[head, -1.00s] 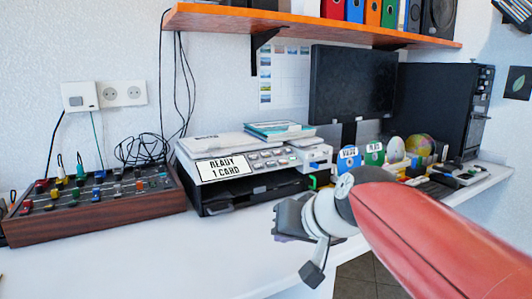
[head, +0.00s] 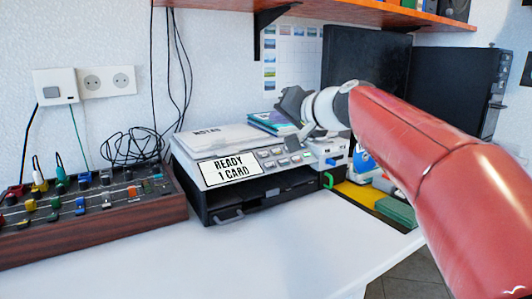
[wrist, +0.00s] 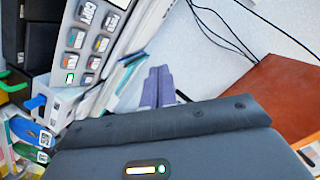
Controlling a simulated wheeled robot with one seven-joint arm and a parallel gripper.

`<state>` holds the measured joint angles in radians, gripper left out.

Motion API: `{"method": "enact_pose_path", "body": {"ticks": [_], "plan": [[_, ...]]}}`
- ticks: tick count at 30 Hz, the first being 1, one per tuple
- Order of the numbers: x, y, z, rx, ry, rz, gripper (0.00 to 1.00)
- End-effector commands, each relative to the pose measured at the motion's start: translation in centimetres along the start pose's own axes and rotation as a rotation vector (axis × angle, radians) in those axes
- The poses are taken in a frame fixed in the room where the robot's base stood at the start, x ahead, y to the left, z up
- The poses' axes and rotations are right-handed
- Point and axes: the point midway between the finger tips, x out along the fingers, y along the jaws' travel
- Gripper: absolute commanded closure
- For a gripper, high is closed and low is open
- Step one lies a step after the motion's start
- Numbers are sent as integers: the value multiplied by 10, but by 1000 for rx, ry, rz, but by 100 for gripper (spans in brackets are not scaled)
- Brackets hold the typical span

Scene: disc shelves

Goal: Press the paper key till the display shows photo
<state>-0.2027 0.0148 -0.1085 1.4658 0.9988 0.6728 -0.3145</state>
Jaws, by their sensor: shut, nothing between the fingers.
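The printer (head: 205,205) stands on the desk, and its display (head: 230,170) reads "READY 1 CARD". Its small keys (head: 283,157) sit to the right of the display; their labels are too small to read in the head view. In the wrist view the keys (wrist: 88,40) show at upper left, one labelled "COPY" and one with a green light. I cannot tell which is the paper key. My gripper (head: 293,107) is above the back right of the printer, apart from the keys. Its two fingers (wrist: 158,87) are together and empty in the wrist view.
A mixer-like box (head: 100,215) with coloured knobs stands at left. A monitor (head: 365,80) is behind my arm, and an orange shelf (head: 350,12) hangs above. The desk front (head: 240,255) is clear.

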Motion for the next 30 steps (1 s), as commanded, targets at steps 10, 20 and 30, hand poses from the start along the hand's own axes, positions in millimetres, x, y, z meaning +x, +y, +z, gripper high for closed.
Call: {"method": "enact_pose_path", "body": {"ticks": [10,20,30], "plan": [[3,3,3,0,-2,1,100],[27,22,23,1,-3,2,100],[58,44,45,0,-2,1,100]]}}
